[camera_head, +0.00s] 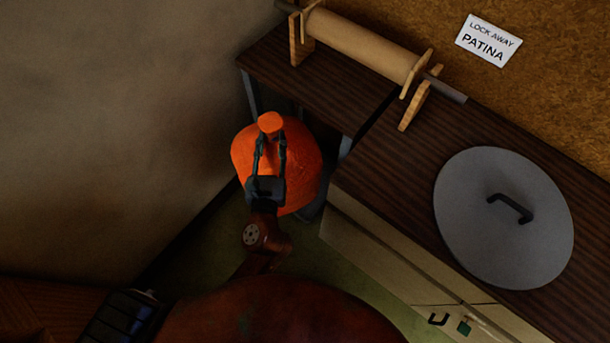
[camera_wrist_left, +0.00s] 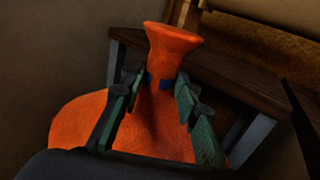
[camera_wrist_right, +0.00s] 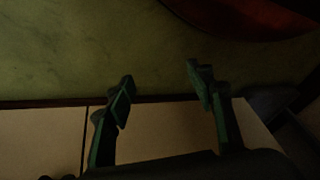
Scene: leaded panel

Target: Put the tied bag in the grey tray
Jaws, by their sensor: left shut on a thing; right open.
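The tied bag (camera_head: 303,152) is bright orange, with a round body, a narrow neck and a flared top. It is upright by the left end of the dark bench in the head view. My left gripper (camera_head: 270,143) is shut on its neck. In the left wrist view the fingers (camera_wrist_left: 157,97) lie on either side of the neck, near a blue tie (camera_wrist_left: 149,80); the bag (camera_wrist_left: 75,128) bulges out below. What is under the bag is hidden. My right gripper (camera_wrist_right: 160,84) is open and empty, low by pale cabinet fronts. I see no grey tray for certain.
A dark wooden bench (camera_head: 385,160) runs along the right, with a paper roll (camera_head: 360,42) on wooden stands and a round grey lid (camera_head: 480,240) with a dark handle. Pale drawers (camera_head: 385,258) are below. A bare wall (camera_head: 110,110) closes the left side.

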